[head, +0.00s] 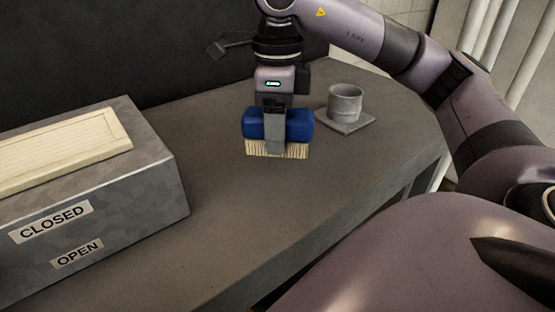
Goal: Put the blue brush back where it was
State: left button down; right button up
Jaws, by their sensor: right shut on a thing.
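The blue brush (299,126) has a blue block body and pale bristles that point down. My right gripper (275,145) is shut on the brush from above, with a finger across the front of the blue body. The brush is over the middle of the grey bench (240,200). I cannot tell whether the bristles touch the bench top. My left gripper is not in view.
A grey cup-like collar on a square plate (345,105) sits right of the brush. Bench between is clear.

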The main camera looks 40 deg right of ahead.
notch_tip(320, 180, down, 2)
jog(key=shift+f, duration=0.1)
jog(key=shift+f+b, duration=0.3)
jog(key=shift+f, duration=1.9)
jog(key=shift+f, duration=0.2)
jog(key=o, duration=1.1)
